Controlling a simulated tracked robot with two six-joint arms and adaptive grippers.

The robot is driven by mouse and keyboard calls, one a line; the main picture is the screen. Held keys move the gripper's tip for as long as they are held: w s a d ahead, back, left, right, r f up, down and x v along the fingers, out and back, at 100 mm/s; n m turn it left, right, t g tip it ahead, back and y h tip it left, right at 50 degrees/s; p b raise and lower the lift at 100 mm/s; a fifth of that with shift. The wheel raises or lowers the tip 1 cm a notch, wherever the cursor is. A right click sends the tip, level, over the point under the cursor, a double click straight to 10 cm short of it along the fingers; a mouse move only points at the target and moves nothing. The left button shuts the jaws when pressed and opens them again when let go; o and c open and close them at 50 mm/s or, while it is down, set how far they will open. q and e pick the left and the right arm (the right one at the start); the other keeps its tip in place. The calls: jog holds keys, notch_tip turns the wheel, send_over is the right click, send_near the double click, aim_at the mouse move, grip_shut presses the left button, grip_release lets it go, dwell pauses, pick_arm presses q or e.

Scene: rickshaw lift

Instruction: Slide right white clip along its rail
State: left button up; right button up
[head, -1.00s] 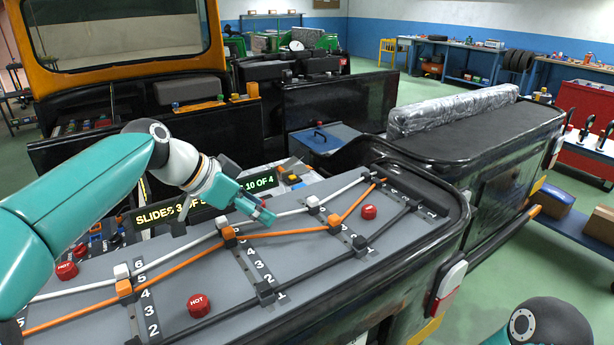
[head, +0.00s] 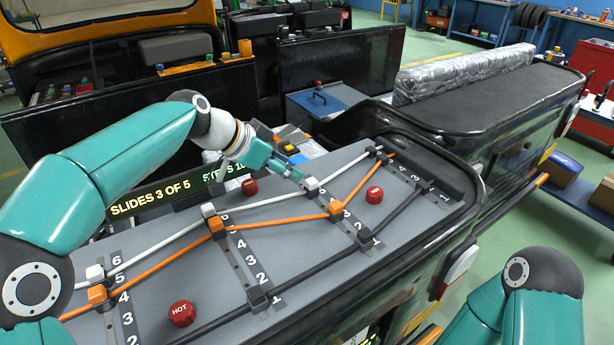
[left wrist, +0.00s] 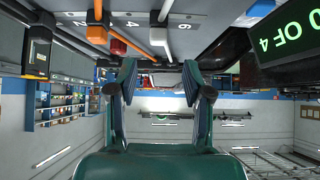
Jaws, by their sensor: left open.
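The right white clip (head: 311,184) sits on the white cable (head: 262,200) at the upper part of the right rail (head: 348,217). On the same rail are an orange clip (head: 335,207) and a black clip (head: 365,238). My right gripper is out of view.
A middle rail holds white (head: 208,210), orange (head: 216,226) and black (head: 258,297) clips. Red HOT knobs stand on the panel, one (head: 374,195) right of the right rail and another (head: 250,187) near the left gripper.

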aim_at(311, 181)
pick_arm(q)
jog(key=p+x, duration=0.1)
jog(key=x, duration=0.6)
jog(key=shift+d+f, duration=0.25)
jog(key=shift+d, duration=0.1)
jog(key=shift+c, duration=0.2)
grip_shut()
jog(key=shift+a, duration=0.1)
